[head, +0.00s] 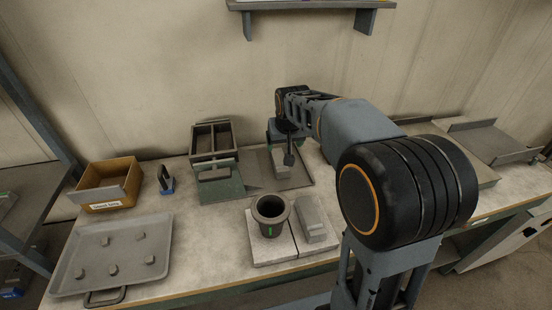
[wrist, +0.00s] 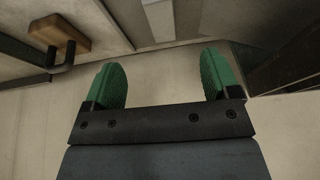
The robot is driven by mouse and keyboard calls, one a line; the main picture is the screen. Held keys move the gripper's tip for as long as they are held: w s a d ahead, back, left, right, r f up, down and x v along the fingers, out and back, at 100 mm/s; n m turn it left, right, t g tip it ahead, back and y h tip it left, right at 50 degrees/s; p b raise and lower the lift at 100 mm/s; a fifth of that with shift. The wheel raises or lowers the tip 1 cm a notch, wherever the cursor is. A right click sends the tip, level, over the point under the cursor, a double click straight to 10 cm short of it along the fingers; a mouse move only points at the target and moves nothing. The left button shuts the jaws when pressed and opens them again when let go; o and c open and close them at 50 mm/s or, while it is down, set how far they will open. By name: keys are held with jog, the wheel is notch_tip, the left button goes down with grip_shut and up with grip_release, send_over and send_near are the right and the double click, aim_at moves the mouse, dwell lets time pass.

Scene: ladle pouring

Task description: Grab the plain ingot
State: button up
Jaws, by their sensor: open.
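A light grey tray (head: 72,262) at the front left of the bench holds several small grey pieces (head: 112,271). They are too small to tell whether any is plain or marked. A larger grey block (head: 313,222) lies on a pale slab beside the dark crucible (head: 270,208). I cannot tell which piece is the plain ingot. My gripper (wrist: 164,82) shows two green fingers spread apart in the wrist view, with only a pale surface between them.
A labelled brown box (head: 108,203) stands behind the tray. A wall shelf (head: 305,4) hangs above.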

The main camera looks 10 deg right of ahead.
send_over(280, 160)
jog(key=s, duration=0.2)
jog(key=f, duration=0.7)
jog(key=shift+a, duration=0.2)
jog(key=shift+x, duration=2.8)
jog(key=shift+d, duration=0.1)
jog(key=shift+c, duration=0.4)
jog(key=c, duration=1.3)
jog(key=shift+r, duration=0.1)
